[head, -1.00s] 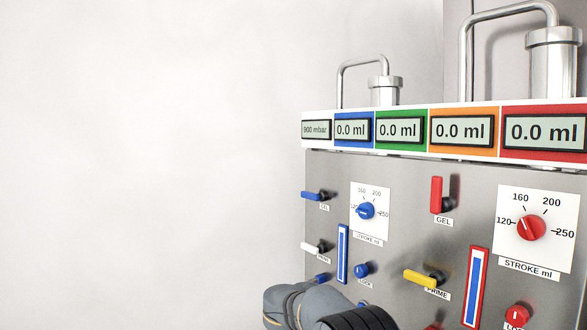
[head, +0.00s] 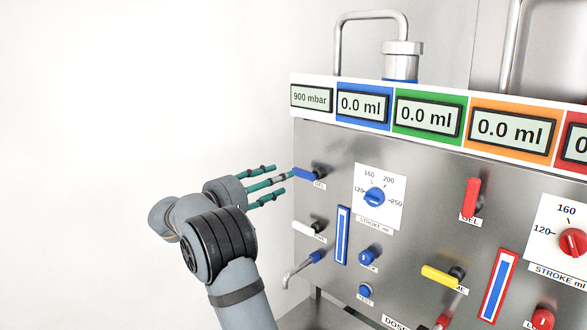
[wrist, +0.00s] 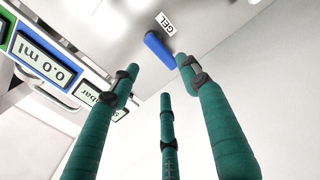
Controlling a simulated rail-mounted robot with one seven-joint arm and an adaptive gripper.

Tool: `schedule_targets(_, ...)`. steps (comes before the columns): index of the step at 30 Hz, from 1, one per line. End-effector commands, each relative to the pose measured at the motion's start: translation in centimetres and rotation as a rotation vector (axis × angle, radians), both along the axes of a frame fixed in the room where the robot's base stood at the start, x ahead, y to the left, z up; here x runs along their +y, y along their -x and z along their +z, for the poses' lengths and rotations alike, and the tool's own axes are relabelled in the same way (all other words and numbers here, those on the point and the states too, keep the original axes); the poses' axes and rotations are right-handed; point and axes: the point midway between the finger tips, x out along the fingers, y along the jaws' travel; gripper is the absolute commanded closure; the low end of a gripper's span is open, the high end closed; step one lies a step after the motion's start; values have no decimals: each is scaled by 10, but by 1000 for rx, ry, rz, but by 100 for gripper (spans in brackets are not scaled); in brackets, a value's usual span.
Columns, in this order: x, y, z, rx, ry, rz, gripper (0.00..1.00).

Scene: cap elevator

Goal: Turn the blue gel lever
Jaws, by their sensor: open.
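The blue gel lever (head: 305,174) sticks out from the upper left of the grey panel, lying nearly level with its free end to the left, above a GEL label. In the wrist view the blue lever (wrist: 159,50) lies just beyond the fingertips, beside its label. My gripper (head: 279,179) has three green fingers spread open. It comes from the left, with its fingertips close to the lever's free end. In the wrist view my gripper (wrist: 160,76) is empty between the fingers. I cannot tell whether a fingertip touches the lever.
A white lever (head: 307,228) sits below the blue one, with a metal spout (head: 298,269) lower still. A blue stroke dial (head: 375,197) is to the right. The display strip (head: 312,84) juts out above.

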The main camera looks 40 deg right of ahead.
Motion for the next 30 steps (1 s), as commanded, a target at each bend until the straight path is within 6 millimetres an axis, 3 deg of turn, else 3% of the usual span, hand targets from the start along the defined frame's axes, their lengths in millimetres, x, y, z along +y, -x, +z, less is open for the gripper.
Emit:
schedule_targets(16,-85,-11,2,-3,-3,-1,54)
schedule_targets(21,-97,-13,0,-3,-3,0,54)
schedule_targets(30,-99,-13,-1,-4,-4,0,55)
